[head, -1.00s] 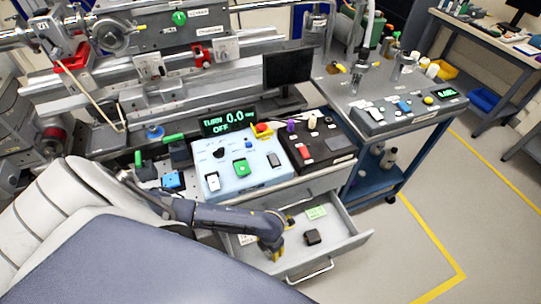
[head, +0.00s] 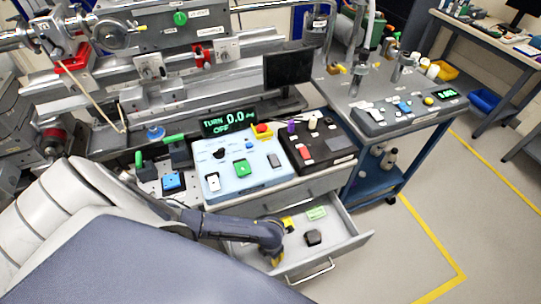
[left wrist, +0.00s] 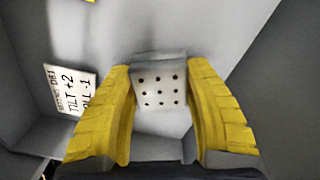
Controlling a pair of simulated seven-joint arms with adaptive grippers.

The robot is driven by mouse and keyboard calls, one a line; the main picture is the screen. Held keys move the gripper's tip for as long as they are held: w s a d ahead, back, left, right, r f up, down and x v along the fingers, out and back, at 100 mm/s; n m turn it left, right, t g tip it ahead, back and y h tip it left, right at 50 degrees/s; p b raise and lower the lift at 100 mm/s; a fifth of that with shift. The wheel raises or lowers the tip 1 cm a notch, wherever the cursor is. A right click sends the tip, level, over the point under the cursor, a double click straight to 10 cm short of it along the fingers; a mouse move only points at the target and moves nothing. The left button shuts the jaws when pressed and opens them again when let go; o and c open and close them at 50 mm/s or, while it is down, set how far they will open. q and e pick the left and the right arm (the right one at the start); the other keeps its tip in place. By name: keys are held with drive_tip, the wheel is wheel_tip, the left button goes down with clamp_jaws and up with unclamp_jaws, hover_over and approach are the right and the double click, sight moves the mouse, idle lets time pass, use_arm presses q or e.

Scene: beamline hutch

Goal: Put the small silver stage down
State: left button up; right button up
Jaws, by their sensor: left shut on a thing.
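The small silver stage (left wrist: 160,88) is a pale block with a grid of dark holes, seen between the yellow fingers in the left wrist view. My left gripper (left wrist: 163,115) is shut on it, one finger on each side. In the head view my left gripper (head: 275,261) points down into the open drawer (head: 345,243), at its left part. The stage cannot be made out there, hidden by the gripper and arm. I cannot tell whether it touches the drawer floor. My right gripper is in neither view.
The drawer also holds a dark block (head: 313,238), a green label (head: 316,213) and a yellow item (head: 288,222). A handwritten white card (left wrist: 70,90) lies left of the fingers in the wrist view. The blue-white control box (head: 240,172) stands above the drawer.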

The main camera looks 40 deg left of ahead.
use_arm(q)
drive_tip(key=shift+f, duration=0.15)
drive_tip(key=o, duration=1.3)
drive_tip(key=shift+o, duration=0.2)
wheel_tip(320, 180, up, 12)
drive_tip(key=shift+r, duration=0.2)
